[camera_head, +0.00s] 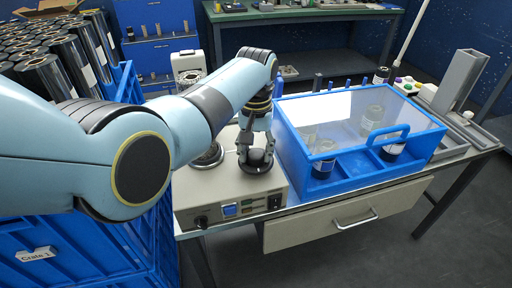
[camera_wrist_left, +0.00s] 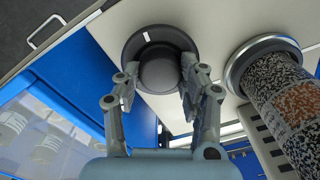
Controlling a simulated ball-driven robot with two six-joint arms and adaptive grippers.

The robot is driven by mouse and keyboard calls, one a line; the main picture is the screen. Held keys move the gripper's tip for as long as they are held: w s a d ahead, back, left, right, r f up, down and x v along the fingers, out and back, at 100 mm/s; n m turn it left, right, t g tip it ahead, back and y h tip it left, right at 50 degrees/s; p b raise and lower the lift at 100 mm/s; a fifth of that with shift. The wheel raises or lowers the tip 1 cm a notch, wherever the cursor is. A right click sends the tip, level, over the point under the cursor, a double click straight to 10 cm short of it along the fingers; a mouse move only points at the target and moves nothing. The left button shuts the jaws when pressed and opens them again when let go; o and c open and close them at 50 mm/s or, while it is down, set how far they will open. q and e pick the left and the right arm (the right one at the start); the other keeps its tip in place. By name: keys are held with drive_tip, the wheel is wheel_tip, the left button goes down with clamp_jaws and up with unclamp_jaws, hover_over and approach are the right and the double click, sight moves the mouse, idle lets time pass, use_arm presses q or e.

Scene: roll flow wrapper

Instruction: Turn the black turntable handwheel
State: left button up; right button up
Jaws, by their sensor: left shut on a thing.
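The black handwheel (camera_head: 257,164) sits on top of a beige control box (camera_head: 236,193) at the near left of the table. It also shows in the left wrist view (camera_wrist_left: 152,40) as a round dark disc with a raised knob and a white mark on its rim. My left gripper (camera_head: 256,150) reaches down onto it from above. In the left wrist view its two fingers (camera_wrist_left: 156,92) are on either side of the knob, shut on it. My right gripper is in neither view.
A blue case with a clear lid (camera_head: 350,125) stands close to the right of the handwheel, with jars inside. A patterned cylinder (camera_wrist_left: 290,100) stands on a metal disc beside the handwheel. Blue crates with dark rolls (camera_head: 62,72) are at the left.

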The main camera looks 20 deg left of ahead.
sight(256, 153)
use_arm(q)
drive_tip(key=m+p, duration=0.2)
drive_tip(key=m, duration=0.2)
drive_tip(key=shift+r+p, duration=0.15)
drive_tip(key=shift+p, duration=0.2)
drive_tip(key=m+p, duration=0.1)
drive_tip(key=m, duration=0.3)
drive_tip(key=shift+m+p, duration=0.3)
drive_tip(key=shift+m, duration=0.1)
drive_tip(key=o, duration=1.2)
drive_tip(key=shift+c, duration=0.2)
wheel_tip(256, 153, up, 12)
